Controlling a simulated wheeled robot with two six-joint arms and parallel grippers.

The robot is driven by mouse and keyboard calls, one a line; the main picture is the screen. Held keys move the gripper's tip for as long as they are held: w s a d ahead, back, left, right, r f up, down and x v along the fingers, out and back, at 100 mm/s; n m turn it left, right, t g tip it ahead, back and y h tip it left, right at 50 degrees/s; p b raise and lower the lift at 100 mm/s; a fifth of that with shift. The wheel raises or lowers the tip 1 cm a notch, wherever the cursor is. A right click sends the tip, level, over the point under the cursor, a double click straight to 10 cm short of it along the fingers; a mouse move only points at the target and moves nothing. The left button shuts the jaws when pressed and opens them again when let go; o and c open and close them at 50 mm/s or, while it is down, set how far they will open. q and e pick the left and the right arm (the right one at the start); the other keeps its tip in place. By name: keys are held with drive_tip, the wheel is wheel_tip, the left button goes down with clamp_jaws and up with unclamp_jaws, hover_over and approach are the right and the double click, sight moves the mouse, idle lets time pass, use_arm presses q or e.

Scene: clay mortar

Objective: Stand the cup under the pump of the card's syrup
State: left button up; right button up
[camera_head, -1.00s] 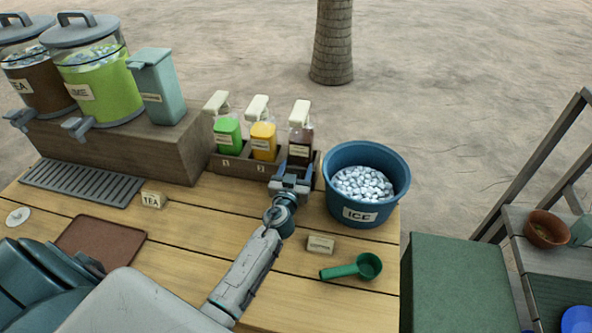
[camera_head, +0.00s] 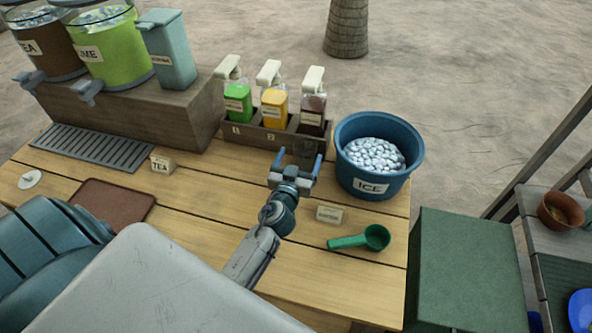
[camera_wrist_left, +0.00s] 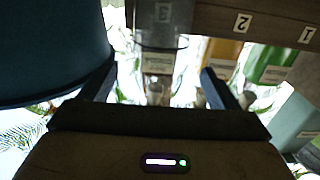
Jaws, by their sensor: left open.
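The clear cup (camera_wrist_left: 150,38) shows in the left wrist view in front of the number 3 slot. In the head view it is only a faint shape (camera_head: 304,147) at the rack front, below the third pump. My left gripper (camera_head: 298,159) is open just in front of it, its two fingers apart and nothing held between them. The syrup rack (camera_head: 252,138) holds a green bottle (camera_head: 238,104) at 1, a yellow bottle (camera_head: 274,108) at 2 and a dark brown bottle (camera_head: 312,112) third. A small card (camera_head: 330,214) has print too small to read. My right gripper is not in view.
The blue ice bucket (camera_head: 372,185) stands close right of my left gripper. A green scoop (camera_head: 362,239) lies near the front right. A TEA card (camera_head: 162,164), a brown tray (camera_head: 112,204) and a drip grate (camera_head: 92,147) are at left. Boards between them are clear.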

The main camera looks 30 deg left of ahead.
use_arm(q)
drive_tip(key=shift+b+v, duration=0.3)
drive_tip(key=shift+v, duration=1.35)
